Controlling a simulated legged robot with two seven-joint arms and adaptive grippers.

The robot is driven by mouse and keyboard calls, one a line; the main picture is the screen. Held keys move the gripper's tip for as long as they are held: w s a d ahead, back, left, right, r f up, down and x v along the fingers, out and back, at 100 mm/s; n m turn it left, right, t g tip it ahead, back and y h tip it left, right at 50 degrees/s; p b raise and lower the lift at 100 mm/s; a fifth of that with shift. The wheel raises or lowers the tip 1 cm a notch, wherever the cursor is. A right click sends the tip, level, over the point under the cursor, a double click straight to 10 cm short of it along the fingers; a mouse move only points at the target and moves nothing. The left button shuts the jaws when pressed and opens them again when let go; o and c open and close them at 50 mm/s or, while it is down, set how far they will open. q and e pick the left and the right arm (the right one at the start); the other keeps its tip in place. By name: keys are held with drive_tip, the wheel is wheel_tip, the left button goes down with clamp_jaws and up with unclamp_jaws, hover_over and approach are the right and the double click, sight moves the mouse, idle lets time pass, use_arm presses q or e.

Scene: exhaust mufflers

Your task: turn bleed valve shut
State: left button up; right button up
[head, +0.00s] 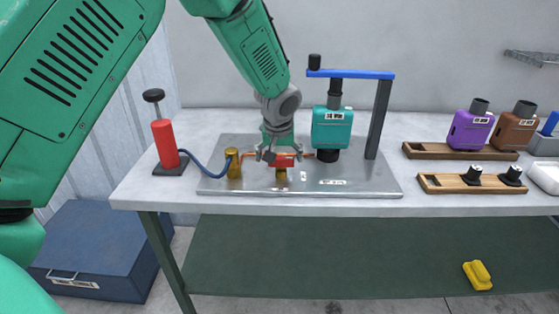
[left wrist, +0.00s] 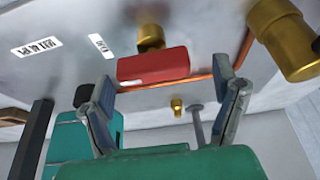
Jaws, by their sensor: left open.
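The bleed valve has a red handle (head: 284,160) on a brass body (head: 281,175), set in a thin copper line on a metal plate (head: 350,187). My left gripper (head: 279,158) is pointed down at the handle, partly covering it in the head view. In the left wrist view the red handle (left wrist: 153,66) lies crosswise just beyond and between the spread fingertips of my left gripper (left wrist: 163,82). The brass part (left wrist: 150,38) shows behind it. The fingers are open, with gaps to the handle's ends. My right gripper is not in view.
A brass cylinder (head: 233,163) stands left of the valve, joined by a blue hose to a red hand pump (head: 165,142). A teal muffler (head: 332,128) under a blue clamp bar (head: 350,74) stands close on the right. Wooden racks (head: 430,151) stand farther right.

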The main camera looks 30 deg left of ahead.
use_arm(q)
drive_tip(key=shift+w+d+f, duration=0.2)
drive_tip(key=shift+d+f, duration=0.05)
drive_tip(key=shift+f, duration=0.2)
drive_tip(key=shift+d, duration=0.2)
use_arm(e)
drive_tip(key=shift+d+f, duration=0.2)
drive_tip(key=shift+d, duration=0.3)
use_arm(q)
drive_tip(key=shift+a, duration=0.3)
drive_tip(key=c, duration=1.2)
drive_tip(key=shift+o, duration=0.2)
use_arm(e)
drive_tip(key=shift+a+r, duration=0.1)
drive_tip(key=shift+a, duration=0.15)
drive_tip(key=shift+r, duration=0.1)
